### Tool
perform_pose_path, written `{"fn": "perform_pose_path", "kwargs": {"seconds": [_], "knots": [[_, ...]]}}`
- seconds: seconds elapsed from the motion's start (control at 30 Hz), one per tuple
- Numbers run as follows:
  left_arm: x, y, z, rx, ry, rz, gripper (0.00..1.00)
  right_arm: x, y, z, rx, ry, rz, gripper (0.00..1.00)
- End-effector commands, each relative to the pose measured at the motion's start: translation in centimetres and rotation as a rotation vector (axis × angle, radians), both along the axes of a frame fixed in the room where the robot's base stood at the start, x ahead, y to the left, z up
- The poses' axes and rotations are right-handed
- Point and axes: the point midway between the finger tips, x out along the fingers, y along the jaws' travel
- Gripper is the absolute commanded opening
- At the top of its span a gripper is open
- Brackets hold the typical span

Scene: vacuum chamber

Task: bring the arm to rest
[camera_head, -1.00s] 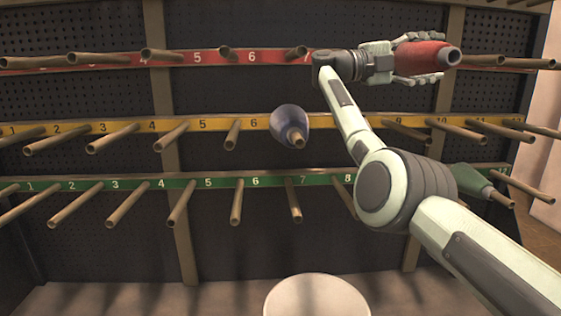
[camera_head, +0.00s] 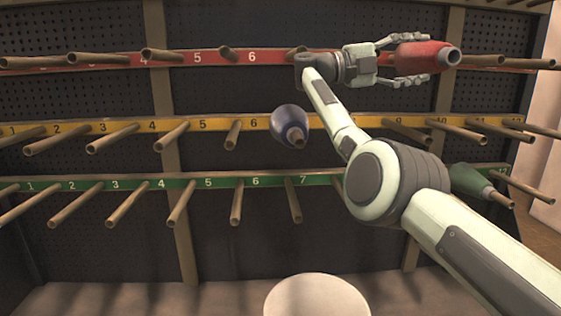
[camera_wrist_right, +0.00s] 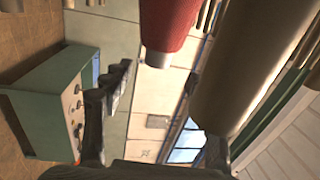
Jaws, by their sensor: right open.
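My right gripper (camera_head: 422,59) is at the red row, its fingers spread above and below a red bottle-shaped piece (camera_head: 425,55). The fingers stand apart from the red piece, with gaps showing on both sides. The red piece appears to sit on a peg, its tip toward me; its hold on the peg is hidden. In the right wrist view the red piece (camera_wrist_right: 168,25) is at the top, clear of the dark finger (camera_wrist_right: 110,95). My left gripper is not in view.
A blue-grey piece (camera_head: 289,124) hangs on a yellow-row peg, and a green piece (camera_head: 467,180) on a green-row peg under my right arm. Many bare pegs stick out of the rack. A round pale top (camera_head: 316,297) stands at the bottom.

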Motion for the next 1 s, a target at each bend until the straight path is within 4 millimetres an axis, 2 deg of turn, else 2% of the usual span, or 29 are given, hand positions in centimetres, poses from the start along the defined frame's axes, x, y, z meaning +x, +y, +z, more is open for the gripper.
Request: {"fn": "perform_pose_path", "kwargs": {"seconds": [0.1, 0.4, 0.57, 1.0], "knots": [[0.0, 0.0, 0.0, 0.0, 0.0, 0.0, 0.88, 0.1, -2.6, 0.2, 0.001, -0.002, -0.006, 0.58], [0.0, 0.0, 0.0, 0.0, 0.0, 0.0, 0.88, 0.6, -8.5, 1.1, -0.001, -0.001, -0.005, 0.58], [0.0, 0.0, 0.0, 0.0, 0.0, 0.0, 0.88, 0.0, -8.0, 1.1, 0.0, -0.002, 0.001, 0.58], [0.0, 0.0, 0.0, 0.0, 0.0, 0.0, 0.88, -4.0, -8.3, 1.2, 0.0, -0.001, -0.001, 0.58]]}}
